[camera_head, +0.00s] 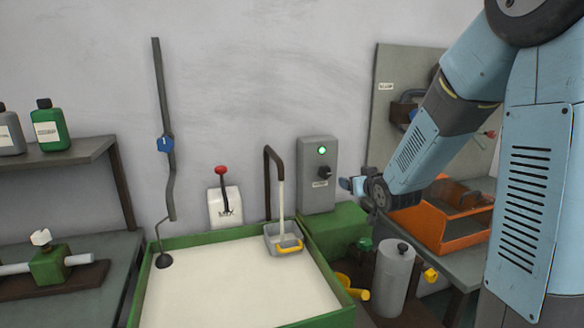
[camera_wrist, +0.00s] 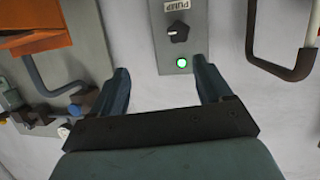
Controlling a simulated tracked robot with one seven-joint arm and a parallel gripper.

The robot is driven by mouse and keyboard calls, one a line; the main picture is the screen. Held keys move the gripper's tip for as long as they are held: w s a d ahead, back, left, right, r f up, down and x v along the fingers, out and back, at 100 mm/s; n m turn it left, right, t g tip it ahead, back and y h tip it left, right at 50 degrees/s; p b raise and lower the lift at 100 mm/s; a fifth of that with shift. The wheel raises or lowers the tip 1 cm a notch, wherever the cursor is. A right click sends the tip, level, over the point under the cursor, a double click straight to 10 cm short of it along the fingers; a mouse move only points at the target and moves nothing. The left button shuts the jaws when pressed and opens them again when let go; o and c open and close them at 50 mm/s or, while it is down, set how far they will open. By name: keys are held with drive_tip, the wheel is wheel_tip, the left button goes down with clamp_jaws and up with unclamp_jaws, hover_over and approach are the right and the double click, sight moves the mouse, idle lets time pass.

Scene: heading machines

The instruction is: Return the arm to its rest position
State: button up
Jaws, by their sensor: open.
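My arm comes in from the right of the head view, and my gripper (camera_head: 352,185) points left, close to the right side of the grey pump box (camera_head: 317,190). In the wrist view my gripper (camera_wrist: 162,84) is open, with its two blue fingers apart and nothing between them. The pump box (camera_wrist: 180,45) shows beyond the fingertips, with a black knob (camera_wrist: 178,34) and a lit green lamp (camera_wrist: 182,63). I cannot tell from these views whether any finger touches the box.
A green-rimmed tank (camera_head: 210,238) with pale liquid stands below. An orange bin (camera_head: 440,225) sits on the right bench under my forearm. A grey tool board (camera_head: 400,70) stands behind my arm. A grey cylinder (camera_head: 394,278) stands low right. A red-knobbed lever (camera_head: 222,190) is on the wall.

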drive_tip(key=s+d+r+g+h, duration=0.1)
drive_tip(key=s+r+g, duration=0.1)
drive_tip(key=s, duration=0.9)
drive_tip(key=s+d+r+m+g, duration=0.1)
drive_tip(key=s+r+g, duration=0.2)
drive_tip(key=s, duration=0.9)
drive_tip(key=s+d+r+m+g+h, duration=0.1)
drive_tip(key=s+r+g, duration=0.2)
drive_tip(key=s, duration=0.8)
drive_tip(key=shift+s+d+g+h, duration=0.3)
drive_tip(key=shift+s+d+g, duration=0.1)
